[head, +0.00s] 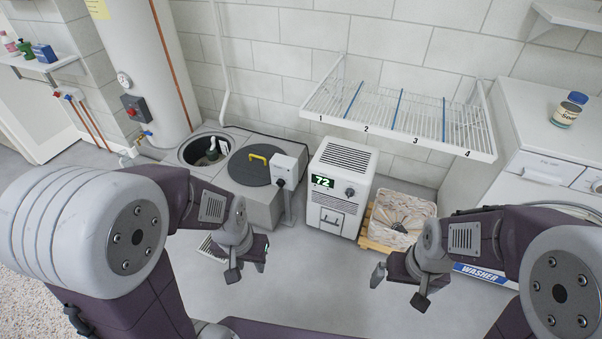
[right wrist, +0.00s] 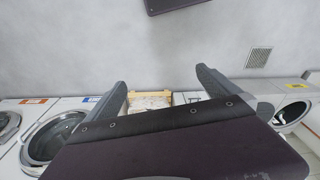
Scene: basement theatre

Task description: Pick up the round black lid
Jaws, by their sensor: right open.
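The round black lid (head: 249,166) lies flat on the grey block (head: 263,208) by the back wall. A yellow handle (head: 258,156) stands up from it. Left of it is an open round pit (head: 205,149) with a pump partly visible inside. My left gripper (head: 247,268) is open and empty, in front of the block and apart from the lid.
A grey post with a box (head: 287,170) stands close to the lid's right edge. A dehumidifier (head: 340,185) reading 72 is beside it, then a bagged pallet (head: 398,222). A wire shelf (head: 400,118) overhangs from the wall. The floor (head: 320,270) between my arms is clear.

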